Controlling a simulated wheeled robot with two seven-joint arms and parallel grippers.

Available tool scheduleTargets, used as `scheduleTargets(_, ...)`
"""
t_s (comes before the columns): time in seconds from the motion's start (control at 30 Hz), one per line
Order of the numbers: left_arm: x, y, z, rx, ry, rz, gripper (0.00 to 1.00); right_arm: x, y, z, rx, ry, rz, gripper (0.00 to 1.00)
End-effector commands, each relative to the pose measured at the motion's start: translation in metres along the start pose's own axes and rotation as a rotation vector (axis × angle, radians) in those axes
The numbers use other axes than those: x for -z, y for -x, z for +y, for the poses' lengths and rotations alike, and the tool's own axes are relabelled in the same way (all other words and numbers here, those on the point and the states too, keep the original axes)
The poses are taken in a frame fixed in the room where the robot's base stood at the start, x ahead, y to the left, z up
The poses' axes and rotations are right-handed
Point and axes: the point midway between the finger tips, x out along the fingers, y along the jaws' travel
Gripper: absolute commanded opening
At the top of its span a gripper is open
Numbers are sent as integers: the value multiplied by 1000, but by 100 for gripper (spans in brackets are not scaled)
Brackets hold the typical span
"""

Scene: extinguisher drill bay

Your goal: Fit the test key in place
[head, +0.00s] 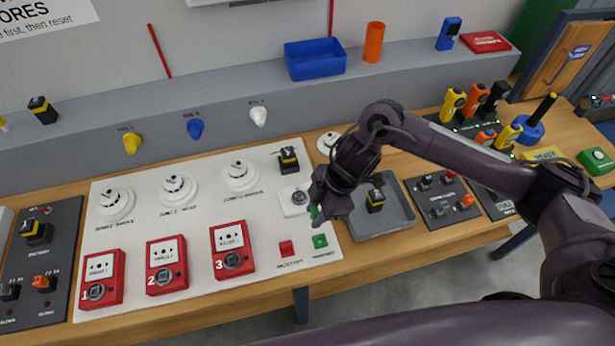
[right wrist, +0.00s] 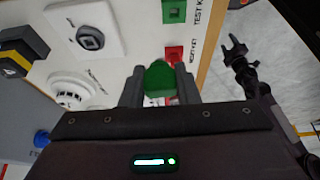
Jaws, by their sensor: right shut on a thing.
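My right gripper (head: 324,207) is shut on a green thing, which looks like the test key (right wrist: 160,80). In the right wrist view the green head shows between the two fingers; its far end is hidden. A green square holder (head: 320,241) and a red one (head: 287,248) sit at the panel's front right. My left gripper (right wrist: 235,48) looks open and empty, away from the panel.
Three red call points (head: 103,279) (head: 167,265) (head: 232,249) line the panel's front, with round white detectors (head: 177,188) behind. A grey tray (head: 406,221) with a black-and-yellow block (head: 375,200) is close right of the gripper. A ledge (head: 230,95) runs along the back.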

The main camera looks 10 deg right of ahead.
Motion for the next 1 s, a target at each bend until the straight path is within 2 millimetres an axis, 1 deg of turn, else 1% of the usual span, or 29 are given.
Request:
scheduleTargets(0.03, 1, 8, 0, 0, 0, 0, 54, -4, -1, -7, 4, -6, 1, 4)
scheduleTargets(0.13, 1, 12, 0, 0, 0, 0, 54, -10, -7, -13, 1, -6, 0, 4)
scheduleTargets(0.27, 2, 13, 0, 0, 0, 1, 54, -14, -12, -17, -2, -5, 1, 4)
scheduleTargets(0.37, 1, 10, 0, 0, 0, 1, 54, -16, -16, -17, -3, -4, 1, 4)
scheduleTargets(0.57, 2, -4, 0, 0, -1, 3, 54, -21, -28, -17, -2, -4, 1, 4)
scheduleTargets(0.9, 0, -35, 0, 0, -1, 5, 54, -33, -57, -17, -2, -4, 1, 4)
scheduleTargets(1.0, 0, -40, 1, 0, -1, 5, 54, -34, -61, -17, -2, -4, 2, 4)
